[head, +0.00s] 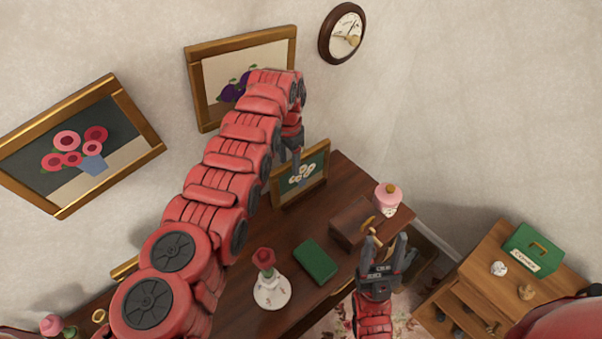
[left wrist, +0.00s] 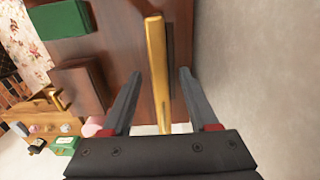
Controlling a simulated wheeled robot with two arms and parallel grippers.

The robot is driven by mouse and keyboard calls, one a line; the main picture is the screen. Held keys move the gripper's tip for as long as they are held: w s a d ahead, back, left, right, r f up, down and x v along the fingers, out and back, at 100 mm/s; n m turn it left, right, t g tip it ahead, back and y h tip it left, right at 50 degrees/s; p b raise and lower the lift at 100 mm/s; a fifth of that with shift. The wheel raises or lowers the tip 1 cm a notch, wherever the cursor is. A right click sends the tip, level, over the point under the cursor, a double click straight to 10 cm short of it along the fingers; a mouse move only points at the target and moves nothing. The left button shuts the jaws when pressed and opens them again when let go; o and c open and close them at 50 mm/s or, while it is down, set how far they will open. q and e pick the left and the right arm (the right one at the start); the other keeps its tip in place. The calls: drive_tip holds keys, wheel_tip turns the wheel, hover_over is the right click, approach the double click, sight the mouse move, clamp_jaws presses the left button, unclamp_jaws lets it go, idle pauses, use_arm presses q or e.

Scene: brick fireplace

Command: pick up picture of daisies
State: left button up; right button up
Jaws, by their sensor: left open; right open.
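The picture of daisies (head: 300,183) is a small framed picture with white flowers on a dark ground. It stands upright on the dark wooden shelf near the wall. My left gripper (head: 291,155) points down over its top edge in the head view. In the left wrist view the picture's gold frame edge (left wrist: 155,40) runs between the two open fingers of my left gripper (left wrist: 160,72), with gaps visible at both sides. My right gripper (head: 385,242) is open and empty, over the shelf's front right.
On the shelf (head: 235,310) are a white vase with a red flower (head: 270,290), a green book (head: 315,261), a brown box (head: 350,222) and a pink-topped jar (head: 387,200). Larger pictures (head: 85,150) and a clock (head: 341,33) hang on the wall. A wooden cabinet (head: 490,275) stands right.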

use_arm(q)
clamp_jaws()
drive_tip(key=shift+r, duration=0.2)
idle(0.3)
